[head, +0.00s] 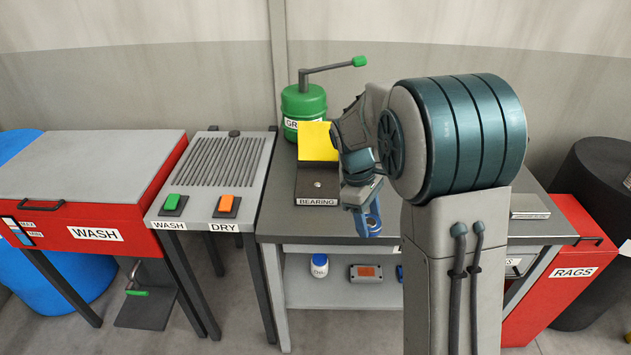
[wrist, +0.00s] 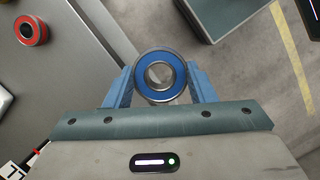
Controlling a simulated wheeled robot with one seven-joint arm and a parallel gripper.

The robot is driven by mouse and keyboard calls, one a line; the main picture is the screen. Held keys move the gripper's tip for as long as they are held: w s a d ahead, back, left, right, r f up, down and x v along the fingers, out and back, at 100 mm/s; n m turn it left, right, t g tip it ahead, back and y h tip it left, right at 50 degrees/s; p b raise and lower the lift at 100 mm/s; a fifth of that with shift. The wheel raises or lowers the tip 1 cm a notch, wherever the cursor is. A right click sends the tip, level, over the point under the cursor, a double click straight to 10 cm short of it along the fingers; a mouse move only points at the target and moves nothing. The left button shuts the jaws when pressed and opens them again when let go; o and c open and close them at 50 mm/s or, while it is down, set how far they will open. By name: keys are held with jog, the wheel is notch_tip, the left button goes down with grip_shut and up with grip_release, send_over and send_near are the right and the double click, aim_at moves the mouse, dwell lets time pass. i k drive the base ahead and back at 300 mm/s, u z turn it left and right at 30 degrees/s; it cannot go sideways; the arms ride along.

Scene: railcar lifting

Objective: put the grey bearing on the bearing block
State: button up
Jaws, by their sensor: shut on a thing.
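My gripper (wrist: 160,85) is shut on a ring-shaped bearing (wrist: 147,70) with a grey metal rim and a blue face around its open bore. In the wrist view the blue fingers press on its left and right sides. In the head view my gripper (head: 374,220) is near the front edge of the workbench, right of a dark block labelled BEARING (head: 310,190). This block has a small light round spot on top and a yellow panel (head: 318,141) at its back. I cannot make out the held bearing in the head view.
A red ring-shaped part (wrist: 30,30) lies on the workbench (head: 285,226). A green grease container (head: 304,104) with a lever stands behind the block. WASH and DRY buttons are on a table to the left. A red RAGS bin (head: 575,271) stands right.

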aim_at(317, 184)
jog(key=i, duration=0.9)
